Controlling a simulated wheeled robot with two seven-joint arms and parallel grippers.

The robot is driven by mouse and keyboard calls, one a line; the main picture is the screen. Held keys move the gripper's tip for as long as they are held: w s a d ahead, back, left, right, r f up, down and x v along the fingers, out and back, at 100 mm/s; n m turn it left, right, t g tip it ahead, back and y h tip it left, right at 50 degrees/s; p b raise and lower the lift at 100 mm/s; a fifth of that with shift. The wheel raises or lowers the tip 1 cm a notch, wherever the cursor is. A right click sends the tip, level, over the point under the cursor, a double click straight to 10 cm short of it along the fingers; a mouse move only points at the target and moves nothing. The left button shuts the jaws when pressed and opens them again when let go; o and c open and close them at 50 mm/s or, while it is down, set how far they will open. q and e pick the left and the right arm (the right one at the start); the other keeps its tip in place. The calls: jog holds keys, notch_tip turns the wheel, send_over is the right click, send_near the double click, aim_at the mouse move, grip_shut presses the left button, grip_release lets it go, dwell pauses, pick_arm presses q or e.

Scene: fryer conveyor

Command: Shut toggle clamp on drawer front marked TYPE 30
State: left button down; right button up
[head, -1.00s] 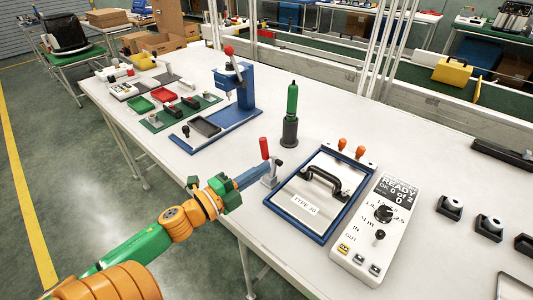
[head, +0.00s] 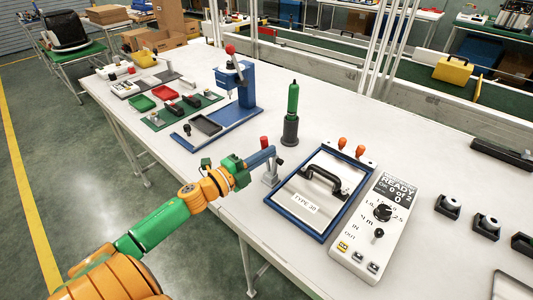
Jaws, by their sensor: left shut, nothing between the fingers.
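The drawer front marked TYPE 30 (head: 304,203) lies flat on the table as a pale panel in a blue frame with a black handle (head: 324,181). The toggle clamp (head: 270,174) stands at the frame's left edge, with a grey metal base and a red-tipped lever (head: 264,142). My left gripper (head: 268,156) is shut at the clamp, its blue fingers in front of the lever and hiding its lower part. I cannot tell whether the fingers touch the lever. Only the red tip shows above them. My right gripper is out of view.
A white control box (head: 372,228) with knobs stands right of the frame. A green-handled tool (head: 291,115) stands upright behind the clamp. A blue press (head: 238,90) stands further left.

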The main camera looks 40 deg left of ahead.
pick_arm(q)
jog(key=shift+a, duration=0.1)
jog(key=shift+a+n, duration=0.2)
jog(key=shift+n, duration=0.1)
jog(key=shift+a+n, duration=0.25)
jog(key=shift+n, duration=0.15)
jog(key=a+f+n+t+b, duration=0.1)
jog(key=a+f+n, duration=0.1)
jog(key=a+n, duration=0.3)
jog(key=n, duration=0.3)
jog(key=shift+w+a+f+y, duration=0.25)
jog(key=shift+a+y, duration=0.15)
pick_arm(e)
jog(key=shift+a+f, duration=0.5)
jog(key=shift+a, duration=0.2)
pick_arm(q)
jog(key=shift+a+f, duration=0.1)
